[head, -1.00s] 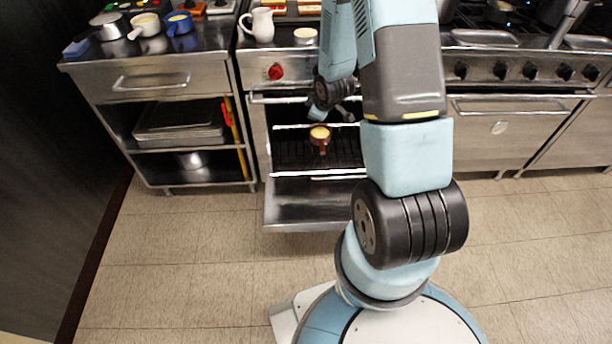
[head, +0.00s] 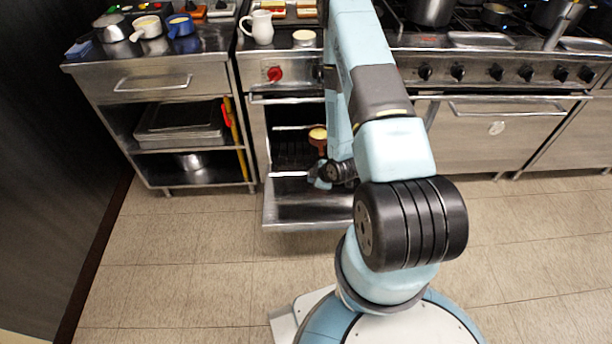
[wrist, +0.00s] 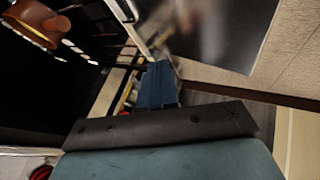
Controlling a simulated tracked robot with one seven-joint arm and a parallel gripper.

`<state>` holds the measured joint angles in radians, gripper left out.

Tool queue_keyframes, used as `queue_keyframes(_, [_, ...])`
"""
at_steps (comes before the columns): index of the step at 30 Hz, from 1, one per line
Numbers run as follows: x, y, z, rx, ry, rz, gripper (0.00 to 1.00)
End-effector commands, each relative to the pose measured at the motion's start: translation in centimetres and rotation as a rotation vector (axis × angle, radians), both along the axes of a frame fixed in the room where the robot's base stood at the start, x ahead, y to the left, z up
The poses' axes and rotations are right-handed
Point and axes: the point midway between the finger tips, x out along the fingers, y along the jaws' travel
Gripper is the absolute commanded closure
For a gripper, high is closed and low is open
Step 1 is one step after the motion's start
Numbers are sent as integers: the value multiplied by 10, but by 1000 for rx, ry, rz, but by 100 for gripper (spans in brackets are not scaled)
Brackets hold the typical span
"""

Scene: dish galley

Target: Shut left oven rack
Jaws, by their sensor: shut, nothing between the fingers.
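The left oven (head: 255,135) stands open, its door (head: 300,212) folded down flat at the front. The dark wire rack (head: 290,155) inside has a bright front bar (head: 288,174) close to the door opening. A brown cup with pale yellow contents (head: 318,136) is on the rack; it also shows at the upper left of the wrist view (wrist: 36,22). My gripper (head: 319,178) is low over the door, by the rack's front edge. Its blue fingers (wrist: 157,88) look closed and empty. I cannot tell whether they touch the rack; my arm hides its right part.
A counter with open shelves (head: 165,80) stands to the left, holding trays (head: 180,125) and a pot. A white jug (head: 260,27) stands above the oven. The stove with black knobs (head: 497,72) and its closed oven (head: 495,130) are to the right. The tiled floor in front is clear.

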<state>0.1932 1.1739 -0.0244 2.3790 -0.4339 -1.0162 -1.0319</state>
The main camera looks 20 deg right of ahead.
Motion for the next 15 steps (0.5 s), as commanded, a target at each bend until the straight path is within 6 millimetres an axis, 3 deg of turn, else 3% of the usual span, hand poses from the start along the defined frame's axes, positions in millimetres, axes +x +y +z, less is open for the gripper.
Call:
queue_keyframes(5, [6, 2, -11, 1, -1, 0, 100])
queue_keyframes(15, [38, 14, -56, 0, -1, -3, 100])
